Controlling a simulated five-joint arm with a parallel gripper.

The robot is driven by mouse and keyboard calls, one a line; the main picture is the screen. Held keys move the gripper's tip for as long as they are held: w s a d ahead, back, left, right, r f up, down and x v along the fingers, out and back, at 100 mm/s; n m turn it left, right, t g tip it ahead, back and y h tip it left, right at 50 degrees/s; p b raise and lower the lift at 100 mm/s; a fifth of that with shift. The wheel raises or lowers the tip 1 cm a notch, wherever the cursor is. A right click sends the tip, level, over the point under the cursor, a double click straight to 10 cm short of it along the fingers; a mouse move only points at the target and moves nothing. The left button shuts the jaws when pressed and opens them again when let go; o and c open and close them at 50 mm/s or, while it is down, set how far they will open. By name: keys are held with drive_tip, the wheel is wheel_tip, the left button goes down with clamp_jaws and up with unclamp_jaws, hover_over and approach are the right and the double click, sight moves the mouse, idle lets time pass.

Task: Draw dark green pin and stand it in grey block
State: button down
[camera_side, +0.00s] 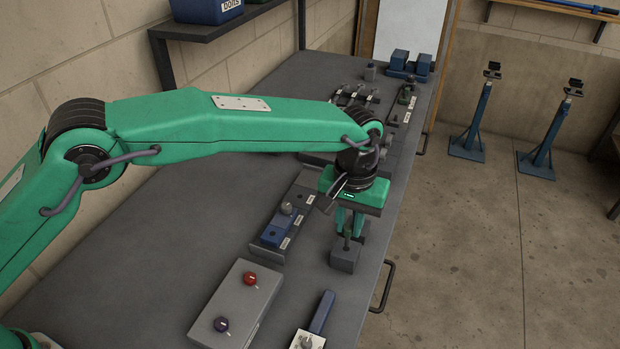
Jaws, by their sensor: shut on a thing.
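My gripper (349,232) points straight down near the right edge of the bench, with its green fingers closed. It is shut on a slim dark pin (347,241), which stands upright between the fingertips. The pin looks dark, and its green is hard to make out at this size. The grey block (344,258) sits on the bench directly under the gripper. The pin's lower end meets the block's top in this view. I cannot tell whether it is in a hole or just above it. The fingers hide the pin's upper part.
A blue block with a grey knob (285,222) stands left of the gripper. A grey box with red and purple knobs (238,302) is nearer, beside a blue-handled tool (322,312). Labelled fixtures (356,97) and blue blocks (410,65) lie farther back. The bench's left-middle is clear.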

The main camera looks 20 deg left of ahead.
sight(347, 245)
drive_tip(key=shift+f, duration=2.35)
drive_tip(key=c, duration=1.2)
unclamp_jaws()
drive_tip(key=shift+r, duration=0.1)
drive_tip(key=shift+r, duration=3.85)
